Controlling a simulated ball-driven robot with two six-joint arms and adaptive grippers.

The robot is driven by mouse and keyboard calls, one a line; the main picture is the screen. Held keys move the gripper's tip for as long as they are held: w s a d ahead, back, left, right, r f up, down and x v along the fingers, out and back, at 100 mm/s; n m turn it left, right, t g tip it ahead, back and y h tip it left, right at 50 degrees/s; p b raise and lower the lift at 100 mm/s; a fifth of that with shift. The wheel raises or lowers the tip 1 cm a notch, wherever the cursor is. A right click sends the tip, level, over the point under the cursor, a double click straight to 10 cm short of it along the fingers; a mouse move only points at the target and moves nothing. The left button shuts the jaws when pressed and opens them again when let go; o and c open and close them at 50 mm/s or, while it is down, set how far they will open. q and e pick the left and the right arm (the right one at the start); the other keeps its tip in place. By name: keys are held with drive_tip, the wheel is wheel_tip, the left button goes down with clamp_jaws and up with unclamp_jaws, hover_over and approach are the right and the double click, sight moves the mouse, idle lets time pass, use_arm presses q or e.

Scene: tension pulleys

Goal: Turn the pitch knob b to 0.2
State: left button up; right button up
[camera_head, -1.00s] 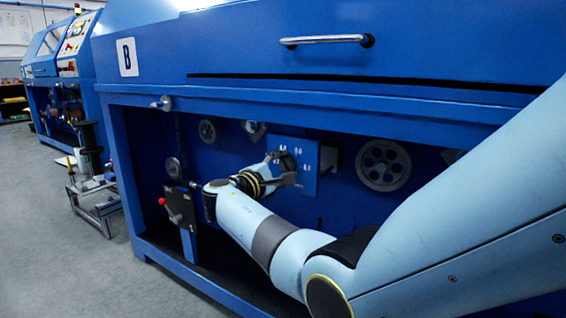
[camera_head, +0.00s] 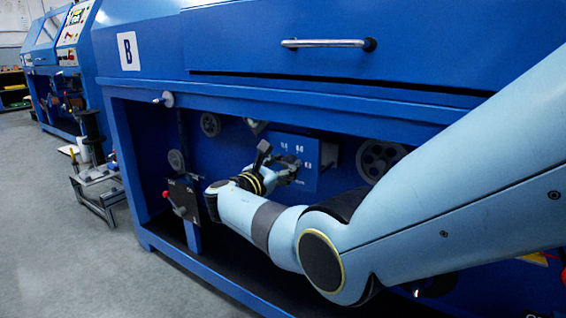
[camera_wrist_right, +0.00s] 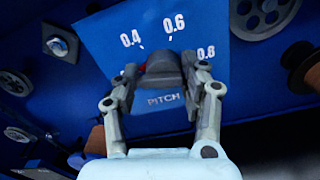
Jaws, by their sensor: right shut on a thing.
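The dark pitch knob (camera_wrist_right: 163,70) sits on a blue dial plate (camera_wrist_right: 105,35), above the word PITCH, in the right wrist view. The marks 0.4, 0.6 and 0.8 show around it; 0.2 is not visible. A small red spot shows at the knob's left edge, below the 0.4 mark. My right gripper (camera_wrist_right: 163,82) is shut on the knob, one finger on each side. In the head view my right gripper (camera_head: 276,162) is at the dial plate (camera_head: 308,180) under machine B and largely hides the knob. My left gripper is not in view.
A grey pulley wheel (camera_head: 380,158) is right of the dial plate, and a smaller one (camera_head: 210,124) is to its left. The machine's blue top edge (camera_head: 300,118) overhangs the recess.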

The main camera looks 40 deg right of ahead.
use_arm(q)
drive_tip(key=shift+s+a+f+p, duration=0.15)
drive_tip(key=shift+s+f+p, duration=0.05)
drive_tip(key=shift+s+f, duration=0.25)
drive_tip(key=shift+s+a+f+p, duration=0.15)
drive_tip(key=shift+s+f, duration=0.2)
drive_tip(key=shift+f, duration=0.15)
use_arm(e)
drive_tip(key=shift+s+f+n, duration=0.15)
drive_tip(key=shift+f+n, duration=0.05)
drive_tip(key=shift+n, duration=0.6)
drive_tip(key=shift+s+f+n, duration=0.15)
drive_tip(key=shift+f+n, duration=0.05)
drive_tip(key=shift+n, duration=0.6)
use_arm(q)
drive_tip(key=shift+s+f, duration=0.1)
use_arm(e)
drive_tip(key=shift+d, duration=0.1)
drive_tip(key=o, duration=1)
drive_tip(key=shift+s+d+r, duration=0.15)
drive_tip(key=shift+r, duration=0.1)
drive_tip(key=shift+w, duration=0.2)
drive_tip(key=v, duration=1.2)
